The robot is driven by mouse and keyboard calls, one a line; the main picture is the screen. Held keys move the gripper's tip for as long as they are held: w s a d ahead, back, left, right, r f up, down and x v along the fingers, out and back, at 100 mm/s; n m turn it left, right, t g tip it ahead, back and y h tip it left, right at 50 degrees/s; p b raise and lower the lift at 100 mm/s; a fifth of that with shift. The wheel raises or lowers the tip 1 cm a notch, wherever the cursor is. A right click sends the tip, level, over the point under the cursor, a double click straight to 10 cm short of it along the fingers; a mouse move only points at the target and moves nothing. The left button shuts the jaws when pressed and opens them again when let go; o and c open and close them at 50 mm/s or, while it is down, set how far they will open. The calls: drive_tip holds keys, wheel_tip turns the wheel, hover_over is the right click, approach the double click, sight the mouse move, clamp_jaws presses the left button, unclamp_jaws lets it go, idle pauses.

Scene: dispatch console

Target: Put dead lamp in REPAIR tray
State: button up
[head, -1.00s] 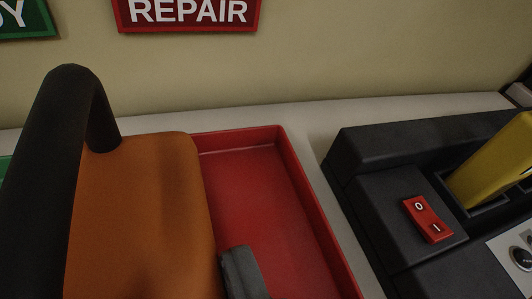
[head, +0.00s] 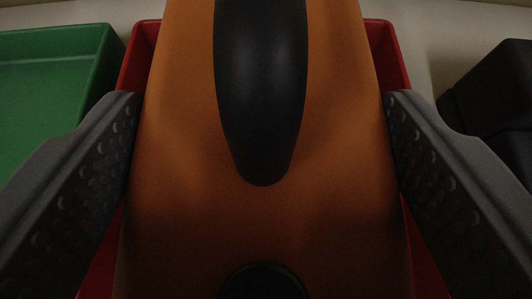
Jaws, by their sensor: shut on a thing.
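The lamp has an orange body (head: 180,190) and a black handle (head: 260,90). My gripper (head: 265,150) is shut on the lamp, with one grey textured finger against each side of the orange body. The red tray (head: 390,50) shows behind and beside the lamp, at its far corners and below the fingers. The lamp hides most of the tray, and I cannot tell whether the lamp touches its floor.
A green tray (head: 60,75) stands to the left of the red tray. A dark console unit (head: 495,90) stands to the right, with a pale strip of counter between it and the red tray. The wall signs are out of view.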

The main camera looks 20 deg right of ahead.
drive_tip(key=shift+r, duration=0.1)
drive_tip(key=o, duration=1.4)
drive_tip(key=shift+s, duration=0.1)
drive_tip(key=shift+s+a+r, duration=0.1)
drive_tip(key=shift+s+r, duration=0.05)
drive_tip(key=shift+s, duration=0.05)
drive_tip(key=v, duration=1.1)
drive_tip(key=a+r+n+t+y, duration=0.1)
drive_tip(key=a+r, duration=0.3)
drive_tip(key=r, duration=0.6)
drive_tip(key=a+r+n+t, duration=0.1)
drive_tip(key=a+r, duration=0.3)
drive_tip(key=r, duration=0.5)
drive_tip(key=s+a+r, duration=0.3)
drive_tip(key=r, duration=0.5)
drive_tip(key=s+a+r+t+y, duration=0.1)
drive_tip(key=s+a+r, duration=0.2)
drive_tip(key=r, duration=0.4)
drive_tip(key=s+a+r+n+y, duration=0.1)
drive_tip(key=s+a+r, duration=0.2)
drive_tip(key=s+r, duration=0.2)
wheel_tip(320, 180, up, 4)
drive_tip(key=shift+s+a+f+t, duration=0.15)
drive_tip(key=shift+s+f+t, duration=0.05)
drive_tip(key=shift+s+t, duration=0.1)
